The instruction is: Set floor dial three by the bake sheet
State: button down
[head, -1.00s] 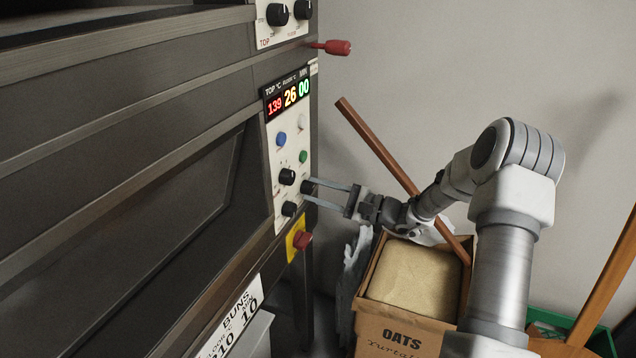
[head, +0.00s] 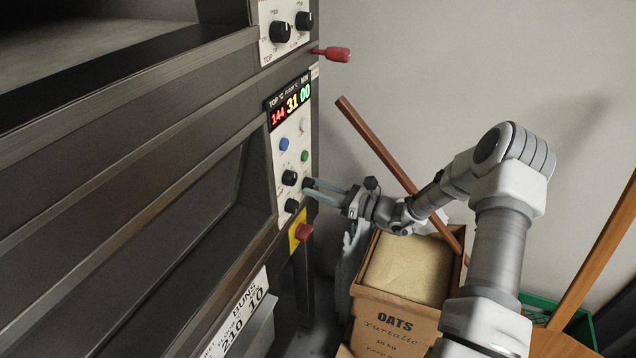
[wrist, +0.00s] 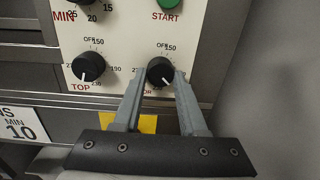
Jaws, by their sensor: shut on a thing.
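The oven's control panel (head: 291,150) shows a black floor dial (wrist: 160,71) at lower right, beside the black top dial (wrist: 88,66). My gripper (wrist: 158,84) is shut on the floor dial, one finger on each side. In the head view my gripper (head: 311,187) reaches the panel from the right. The floor dial's white mark points down and slightly right; fingers hide part of its scale. The bake sheet (head: 236,314) hangs low on the oven front and reads BUNS, with 210 and 10 legible. The display (head: 290,103) reads 144, 31 and 00.
A red handle (head: 338,54) sticks out above the panel. A red button on a yellow plate (head: 294,236) sits below it. An open oats box (head: 392,322) stands under my arm, with a wooden pole (head: 375,145) leaning behind.

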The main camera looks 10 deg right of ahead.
jog(key=shift+m+p, duration=0.3)
jog(key=shift+m, duration=0.3)
jog(key=shift+c, duration=2.2)
grip_release()
jog(key=v, duration=1.7)
jog(key=shift+s+d, duration=0.2)
